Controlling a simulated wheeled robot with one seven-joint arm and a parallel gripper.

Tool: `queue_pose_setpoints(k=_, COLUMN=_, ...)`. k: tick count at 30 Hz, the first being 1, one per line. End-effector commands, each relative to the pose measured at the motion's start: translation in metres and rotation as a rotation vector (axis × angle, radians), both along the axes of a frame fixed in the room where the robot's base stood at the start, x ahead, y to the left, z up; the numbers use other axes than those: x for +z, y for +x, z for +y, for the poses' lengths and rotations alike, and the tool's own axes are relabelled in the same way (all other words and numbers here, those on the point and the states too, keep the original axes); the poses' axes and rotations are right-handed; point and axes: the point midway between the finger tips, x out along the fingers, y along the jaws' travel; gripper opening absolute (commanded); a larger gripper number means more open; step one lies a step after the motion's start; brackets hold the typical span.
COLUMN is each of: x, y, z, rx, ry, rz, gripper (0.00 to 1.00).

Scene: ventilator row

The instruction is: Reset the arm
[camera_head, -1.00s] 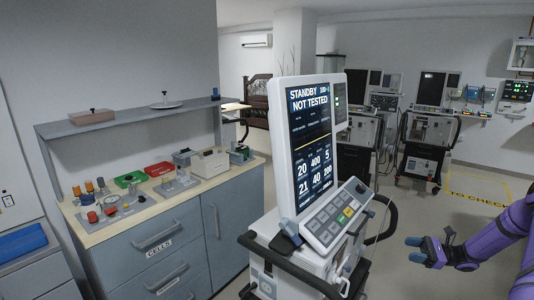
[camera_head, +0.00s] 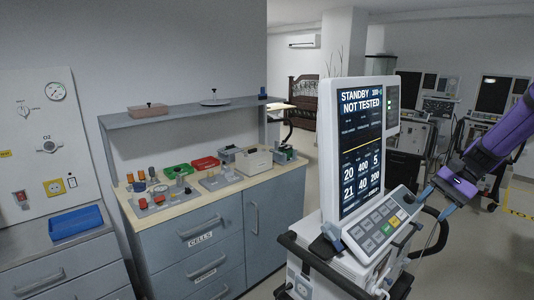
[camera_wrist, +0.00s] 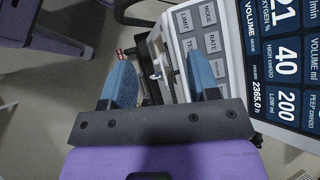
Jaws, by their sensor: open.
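My purple arm (camera_head: 500,140) comes in from the right edge of the head view and slopes down to the left. My gripper (camera_head: 432,205) is at its end, beside the right edge of the ventilator's keypad. In the wrist view my gripper (camera_wrist: 162,82) shows two blue fingers spread apart with nothing held between them. The ventilator (camera_head: 362,150) has a lit screen reading "STANDBY" and "NOT TESTED". Its keypad (camera_wrist: 203,40) and screen (camera_wrist: 285,70) lie beyond the right finger in the wrist view. I cannot tell whether a finger touches the ventilator.
A grey-blue cabinet (camera_head: 205,235) with small parts and a shelf (camera_head: 180,114) stands left of the ventilator. A blue tray (camera_head: 75,222) sits at far left. More ventilators (camera_head: 492,100) stand at the back right. Cables hang by the ventilator's right side.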

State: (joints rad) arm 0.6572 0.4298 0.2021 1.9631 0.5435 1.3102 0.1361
Motion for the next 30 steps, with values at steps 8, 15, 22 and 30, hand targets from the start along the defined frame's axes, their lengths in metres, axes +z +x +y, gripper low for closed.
queue_pose_setpoints(k=8, x=0.058, y=-0.040, z=0.050, rx=0.166, ry=-0.221, rz=-0.131, gripper=0.55)
queue_pose_setpoints(k=15, x=0.097, y=-0.083, z=0.084, rx=0.297, ry=-0.391, rz=-0.263, gripper=0.55)
queue_pose_setpoints(k=22, x=0.126, y=-0.128, z=0.109, rx=0.411, ry=-0.535, rz=-0.405, gripper=0.55)
queue_pose_setpoints(k=30, x=0.148, y=-0.185, z=0.128, rx=0.534, ry=-0.684, rz=-0.592, gripper=0.55)
